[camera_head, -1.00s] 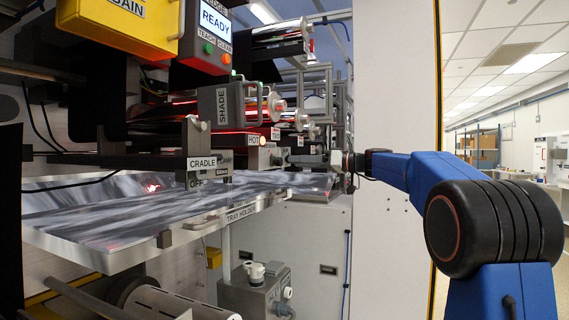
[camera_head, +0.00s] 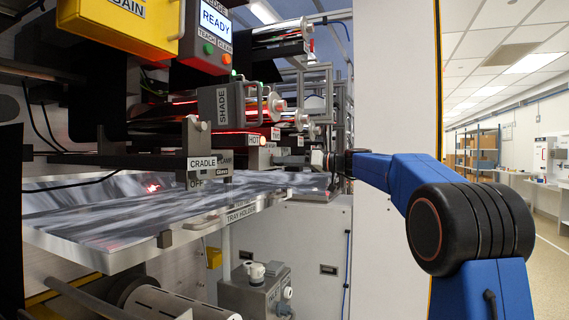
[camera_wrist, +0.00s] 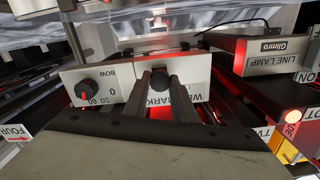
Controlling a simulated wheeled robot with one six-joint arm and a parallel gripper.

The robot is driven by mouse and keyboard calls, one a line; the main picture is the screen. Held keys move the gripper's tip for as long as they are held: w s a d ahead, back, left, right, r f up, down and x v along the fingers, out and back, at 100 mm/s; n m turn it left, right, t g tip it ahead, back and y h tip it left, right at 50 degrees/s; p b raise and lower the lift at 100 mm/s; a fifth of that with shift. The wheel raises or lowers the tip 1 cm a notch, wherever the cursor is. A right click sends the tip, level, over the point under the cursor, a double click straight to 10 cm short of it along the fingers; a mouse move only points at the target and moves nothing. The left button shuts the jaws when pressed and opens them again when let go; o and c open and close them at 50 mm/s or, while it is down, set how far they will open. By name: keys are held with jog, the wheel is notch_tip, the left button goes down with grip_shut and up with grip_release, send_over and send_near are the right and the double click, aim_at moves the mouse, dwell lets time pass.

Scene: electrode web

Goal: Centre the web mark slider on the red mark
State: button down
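The web mark slider's black knob (camera_wrist: 160,79) stands out from a pale panel (camera_wrist: 195,82) in the wrist view. The panel lettering is partly covered by my fingers. My gripper (camera_wrist: 161,88) has its two dark fingers apart, one on each side of the knob. I cannot tell whether they touch it. In the head view my gripper (camera_head: 291,160) reaches left to the small panel near the HOT label, and its fingertips are hard to make out. I cannot make out the red mark itself; only a red glow shows near the panel.
A BOW dial (camera_wrist: 85,92) sits left of the knob, and a LINE LAMP box (camera_wrist: 275,55) is to the right. In the head view the SHADE box (camera_head: 222,107), cradle bar (camera_head: 125,160) and metal tray (camera_head: 105,250) crowd the left. The READY screen (camera_head: 215,20) is above.

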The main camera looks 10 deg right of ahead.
jog(key=shift+s+a, duration=0.65)
jog(key=shift+s, duration=0.2)
jog(key=c, duration=1.5)
grip_release()
jog(key=shift+o, duration=0.2)
jog(key=shift+d, duration=0.1)
jog(key=v, duration=1.7)
jog(key=shift+s+d, duration=0.1)
